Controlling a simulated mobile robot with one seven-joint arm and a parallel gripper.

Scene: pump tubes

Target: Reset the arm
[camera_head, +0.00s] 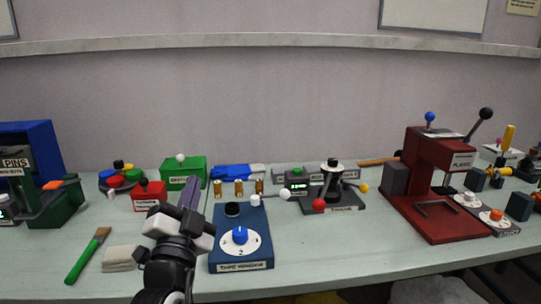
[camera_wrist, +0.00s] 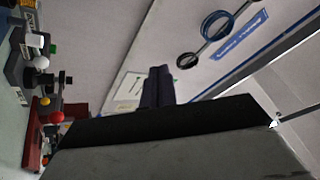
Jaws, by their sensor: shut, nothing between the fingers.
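My arm rises from the bottom of the head view, left of the middle. My gripper (camera_head: 191,192) points up and away, above the front of the bench, and its fingers look closed together with nothing between them. It also shows in the wrist view (camera_wrist: 158,84) as a dark pair of fingers against the wall. The gripper is beside a blue box with a white dial (camera_head: 240,236), to its left in the picture. In the head view my wrist hides part of the bench behind it.
The bench (camera_head: 330,262) is clear along its front middle. A red press (camera_head: 432,180) stands on the right. A green box (camera_head: 183,172), a red box (camera_head: 149,196), a black-armed device (camera_head: 333,185), a green-handled brush (camera_head: 85,258) and a folded cloth (camera_head: 120,258) lie around the arm.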

